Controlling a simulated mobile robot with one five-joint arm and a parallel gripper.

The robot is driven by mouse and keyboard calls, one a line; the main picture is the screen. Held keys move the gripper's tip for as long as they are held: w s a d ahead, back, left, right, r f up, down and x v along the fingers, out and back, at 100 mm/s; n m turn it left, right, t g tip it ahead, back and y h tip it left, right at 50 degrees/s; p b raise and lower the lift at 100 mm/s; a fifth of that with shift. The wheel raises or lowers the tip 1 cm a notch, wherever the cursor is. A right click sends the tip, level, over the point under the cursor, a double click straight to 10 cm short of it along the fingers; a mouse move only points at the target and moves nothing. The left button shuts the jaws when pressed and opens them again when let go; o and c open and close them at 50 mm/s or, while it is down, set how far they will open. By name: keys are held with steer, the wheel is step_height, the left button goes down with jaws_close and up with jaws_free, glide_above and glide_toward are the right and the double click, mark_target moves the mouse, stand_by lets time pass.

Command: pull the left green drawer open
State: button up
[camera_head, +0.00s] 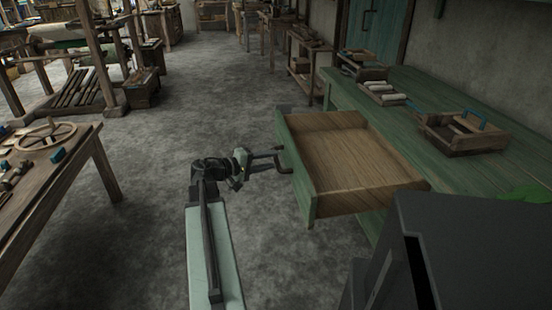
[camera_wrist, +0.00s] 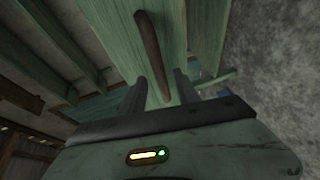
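The green drawer (camera_head: 345,165) is pulled well out of the green workbench (camera_head: 455,105) in the head view. Its inside is bare brown wood and empty. Its brown handle (camera_head: 287,166) is on the front panel, facing my gripper (camera_head: 277,158). In the wrist view the handle (camera_wrist: 152,52) runs down between the two dark fingers of my gripper (camera_wrist: 160,88), with gaps showing at both sides. The fingers are apart, and I see no clear contact with the handle.
A wooden tray with a blue handle (camera_head: 465,132) and white rolls (camera_head: 383,93) lie on the workbench. A wooden table (camera_head: 75,165) with a wheel (camera_head: 45,136) stands at the left. The grey floor (camera_head: 190,120) between is clear.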

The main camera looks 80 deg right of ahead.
steer(key=v, duration=0.4)
stand_by(0.3)
